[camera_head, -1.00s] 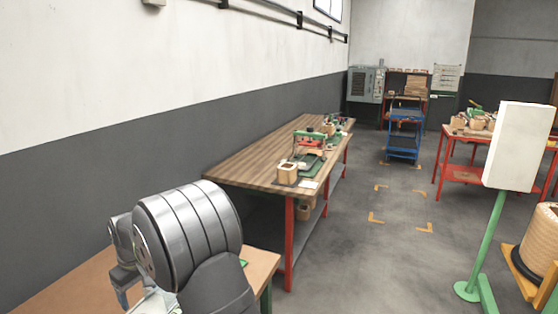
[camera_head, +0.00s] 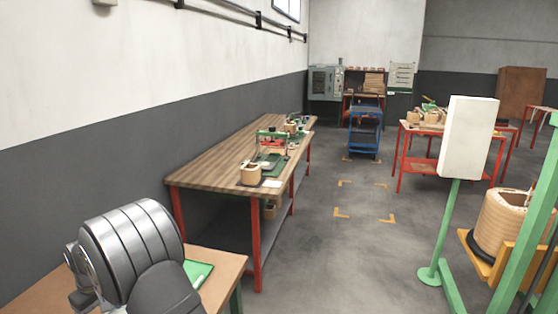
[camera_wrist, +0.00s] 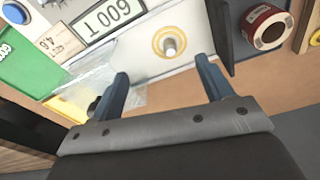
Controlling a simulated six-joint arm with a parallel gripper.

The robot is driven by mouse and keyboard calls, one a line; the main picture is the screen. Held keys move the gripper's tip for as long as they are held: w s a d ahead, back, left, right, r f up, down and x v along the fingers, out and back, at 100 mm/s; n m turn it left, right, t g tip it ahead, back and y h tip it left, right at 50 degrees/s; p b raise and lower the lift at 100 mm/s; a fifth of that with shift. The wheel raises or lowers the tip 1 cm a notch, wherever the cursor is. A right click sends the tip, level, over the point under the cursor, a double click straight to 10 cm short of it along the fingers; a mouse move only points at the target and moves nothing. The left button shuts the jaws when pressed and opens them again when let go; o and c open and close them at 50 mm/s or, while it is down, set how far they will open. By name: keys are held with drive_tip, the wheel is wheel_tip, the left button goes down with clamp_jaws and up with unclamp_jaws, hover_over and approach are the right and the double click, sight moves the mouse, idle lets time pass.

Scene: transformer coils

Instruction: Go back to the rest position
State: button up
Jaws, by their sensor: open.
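My gripper (camera_wrist: 162,67) shows in the wrist view with its two blue-grey fingers spread apart and nothing between them. Beyond the fingertips is a pale panel (camera_wrist: 190,58) with a metal peg (camera_wrist: 170,43) inside a yellow ring. I cannot tell how far the fingers are from it. In the head view only a rounded grey part of my arm shows at the lower left, over a brown bench (camera_head: 222,268); the gripper is hidden there.
In the head view, a long workbench (camera_head: 215,167) stands ahead, a white box on a green post (camera_head: 466,138) at right. Grey floor (camera_head: 350,260) between is clear.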

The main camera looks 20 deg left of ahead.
drive_tip(key=f, duration=0.1)
drive_tip(key=a+f, duration=0.1)
drive_tip(key=s+f, duration=0.1)
drive_tip(key=shift+s+a+f, duration=0.1)
drive_tip(key=shift+a+f, duration=0.05)
drive_tip(key=shift+a, duration=0.15)
drive_tip(key=shift+f, duration=0.8)
wheel_tip(320, 180, up, 4)
drive_tip(key=shift+d+f, duration=0.1)
drive_tip(key=shift+d, duration=0.05)
drive_tip(key=w+d+r, duration=0.3)
drive_tip(key=d+r, duration=0.3)
drive_tip(key=shift+r+n, duration=0.15)
drive_tip(key=shift+n, duration=0.15)
drive_tip(key=shift+w, duration=0.1)
